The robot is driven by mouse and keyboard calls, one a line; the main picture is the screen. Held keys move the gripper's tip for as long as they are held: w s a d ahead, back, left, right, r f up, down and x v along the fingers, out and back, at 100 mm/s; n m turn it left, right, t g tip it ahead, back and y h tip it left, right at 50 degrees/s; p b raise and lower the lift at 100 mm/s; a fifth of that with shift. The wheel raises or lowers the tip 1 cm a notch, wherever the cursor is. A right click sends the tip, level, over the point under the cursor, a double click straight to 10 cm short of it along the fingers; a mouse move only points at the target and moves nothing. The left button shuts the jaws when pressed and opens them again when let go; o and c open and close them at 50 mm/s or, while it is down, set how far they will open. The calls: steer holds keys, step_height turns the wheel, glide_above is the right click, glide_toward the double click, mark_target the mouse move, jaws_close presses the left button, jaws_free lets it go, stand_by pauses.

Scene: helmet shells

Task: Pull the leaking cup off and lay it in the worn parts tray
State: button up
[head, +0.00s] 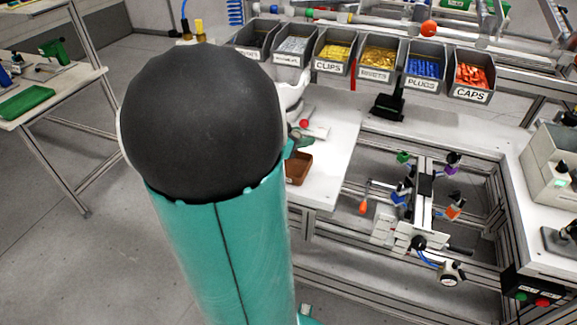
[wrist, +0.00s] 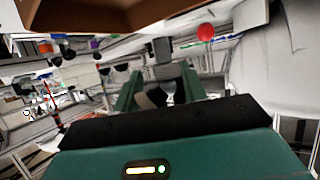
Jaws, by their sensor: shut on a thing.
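My gripper (wrist: 160,88) shows in the wrist view with its two green fingers closed around a small dark piece (wrist: 154,97) with a pale part beside it. It looks like the cup, but its shape is partly hidden between the fingers. A brown open tray (head: 299,168), which fits the worn parts tray, sits on the white bench top just right of my arm in the head view. The brown tray also fills the upper left of the wrist view (wrist: 90,18), close to my gripper. In the head view my arm hides most of the gripper.
A red ball knob (head: 304,123) stands beside the tray. Labelled bins (head: 380,68) line the back of the bench. A fixture (head: 425,195) with green, purple, blue and orange cups stands at the right, above an open frame. A white box (head: 555,165) is at far right.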

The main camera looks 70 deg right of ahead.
steer(key=o, duration=1.1)
steer(key=shift+c, duration=0.2)
steer(key=v, duration=1.4)
steer(key=shift+d, duration=0.1)
